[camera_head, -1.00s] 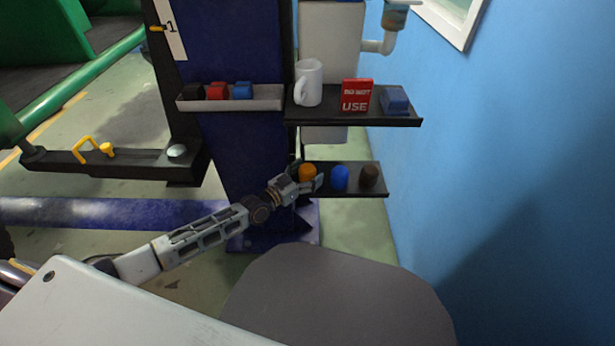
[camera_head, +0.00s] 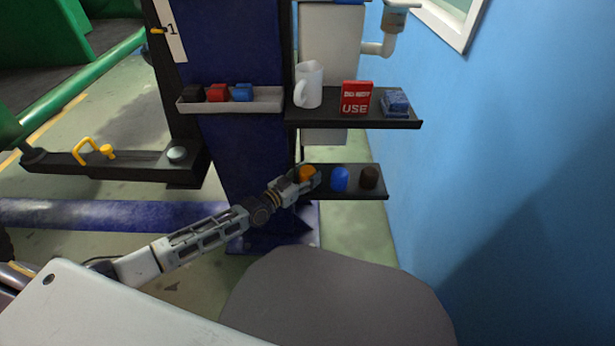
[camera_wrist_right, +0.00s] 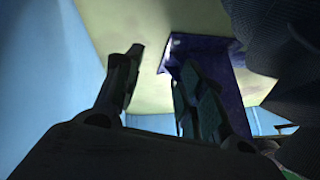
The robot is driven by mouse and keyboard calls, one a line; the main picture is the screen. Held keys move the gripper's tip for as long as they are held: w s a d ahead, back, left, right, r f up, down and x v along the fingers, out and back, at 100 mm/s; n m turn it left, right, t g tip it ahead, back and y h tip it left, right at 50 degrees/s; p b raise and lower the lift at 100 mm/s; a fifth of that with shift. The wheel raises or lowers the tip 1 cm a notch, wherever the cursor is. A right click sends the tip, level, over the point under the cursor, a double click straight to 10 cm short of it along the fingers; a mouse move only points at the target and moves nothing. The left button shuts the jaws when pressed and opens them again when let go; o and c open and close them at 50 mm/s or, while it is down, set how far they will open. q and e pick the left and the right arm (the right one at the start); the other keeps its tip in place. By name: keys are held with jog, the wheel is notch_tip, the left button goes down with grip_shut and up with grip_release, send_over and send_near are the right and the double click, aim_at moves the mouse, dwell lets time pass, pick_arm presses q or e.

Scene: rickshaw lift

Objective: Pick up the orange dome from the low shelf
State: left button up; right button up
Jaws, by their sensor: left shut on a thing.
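The orange dome (camera_head: 307,172) is at the left end of the low black shelf (camera_head: 353,194) in the head view. My left gripper (camera_head: 308,179) reaches in from the left and is shut on the orange dome, covering its lower part. I cannot tell whether the dome touches the shelf. A blue dome (camera_head: 340,179) and a dark brown dome (camera_head: 369,177) stand to its right on the same shelf. My right gripper (camera_wrist_right: 162,64) shows only in the right wrist view, with its fingers apart and nothing between them.
A blue post (camera_head: 235,150) stands behind my left arm; a blue wall (camera_head: 480,150) is at right.

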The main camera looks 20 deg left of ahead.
aim_at(308, 169)
pick_arm(q)
jog(key=shift+r, duration=0.15)
pick_arm(e)
jog(key=shift+r, duration=0.1)
pick_arm(q)
jog(key=shift+r+p, duration=0.6)
jog(key=shift+r, duration=0.2)
notch_tip(308, 169, up, 6)
jog(key=p, duration=0.3)
jog(key=shift+r, duration=0.25)
jog(key=shift+r+p, duration=0.55)
jog(key=shift+r, duration=0.25)
pick_arm(e)
notch_tip(308, 169, up, 10)
jog(key=d+n+g+h, duration=0.1)
jog(key=d+g, duration=0.1)
jog(key=shift+s, duration=0.35)
jog(key=shift+d, duration=0.1)
